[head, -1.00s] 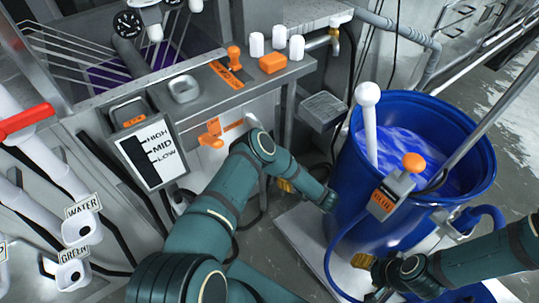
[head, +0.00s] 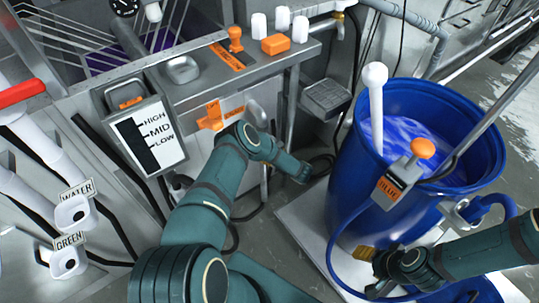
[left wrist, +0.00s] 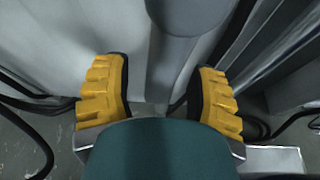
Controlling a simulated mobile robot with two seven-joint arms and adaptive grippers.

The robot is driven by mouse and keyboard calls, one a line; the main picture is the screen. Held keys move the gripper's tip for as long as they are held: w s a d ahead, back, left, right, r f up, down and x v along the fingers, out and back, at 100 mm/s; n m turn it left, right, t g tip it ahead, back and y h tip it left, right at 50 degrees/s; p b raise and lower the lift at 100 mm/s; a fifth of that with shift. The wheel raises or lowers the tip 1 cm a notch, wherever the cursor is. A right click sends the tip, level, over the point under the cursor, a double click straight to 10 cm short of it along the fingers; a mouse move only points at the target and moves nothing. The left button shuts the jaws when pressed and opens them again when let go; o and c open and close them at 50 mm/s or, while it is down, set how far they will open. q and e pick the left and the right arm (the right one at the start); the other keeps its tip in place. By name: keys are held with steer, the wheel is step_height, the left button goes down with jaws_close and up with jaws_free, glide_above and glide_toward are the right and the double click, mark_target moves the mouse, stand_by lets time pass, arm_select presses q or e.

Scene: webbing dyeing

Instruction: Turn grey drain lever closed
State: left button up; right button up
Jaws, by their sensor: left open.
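My left arm reaches in across the middle of the head view. Its gripper is hidden there behind the wrist. In the left wrist view my left gripper (left wrist: 160,94) is open, with yellow-padded fingers apart. A grey rounded bar (left wrist: 178,18) stands beyond and between the fingers, probably the drain lever; I cannot tell whether they touch it.
The blue barrel (head: 345,190) of blue liquid stands at right, with a white-knobbed rod (head: 375,110) and orange-topped control box (head: 400,178). A metal bench (head: 205,90), level gauge (head: 148,140) and WATER and GREEN spouts (head: 72,213) are at left. Black hoses run along the floor.

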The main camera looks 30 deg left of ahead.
arm_select(q)
steer(key=shift+w+a, duration=0.1)
steer(key=shift+a, duration=0.05)
jaws_close()
stand_by(0.4)
